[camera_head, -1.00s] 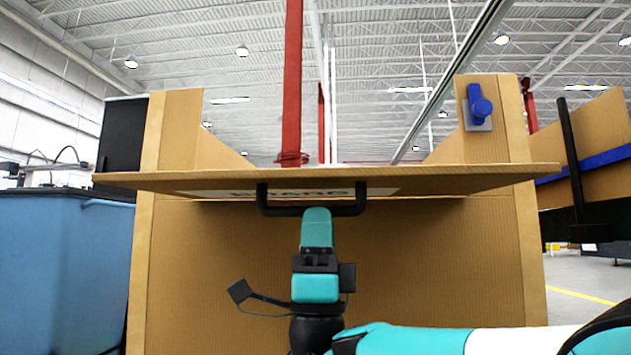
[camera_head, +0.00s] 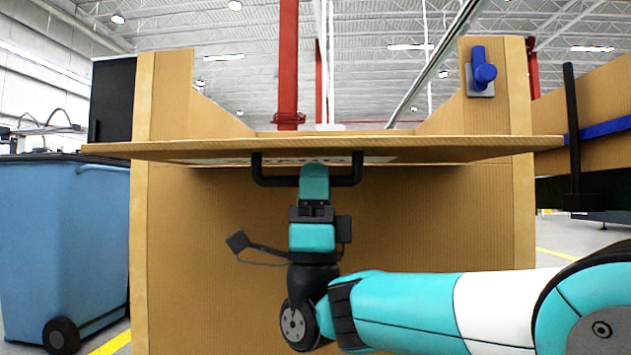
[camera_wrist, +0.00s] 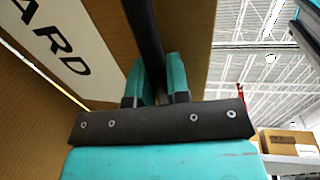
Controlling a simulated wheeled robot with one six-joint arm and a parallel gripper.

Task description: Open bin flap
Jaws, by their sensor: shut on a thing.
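The brown cardboard-coloured bin (camera_head: 400,240) stands straight ahead in the head view. Its flap (camera_head: 440,150) sticks out toward me, nearly level, seen almost edge-on. A black bar handle (camera_head: 345,180) hangs from the flap's underside. My gripper (camera_head: 314,172) is shut on the handle near its middle. In the wrist view the teal fingers (camera_wrist: 160,82) close around the black handle bar (camera_wrist: 143,35), beside the flap's white label (camera_wrist: 62,38) with black letters. The fingers hide the gripped part of the bar.
A blue latch (camera_head: 483,72) is on the bin's upper right post. A blue wheeled bin (camera_head: 60,235) stands at the left. A black upright post (camera_head: 572,130) and another brown panel (camera_head: 605,100) with a blue strip are at the right. Floor shows at both sides.

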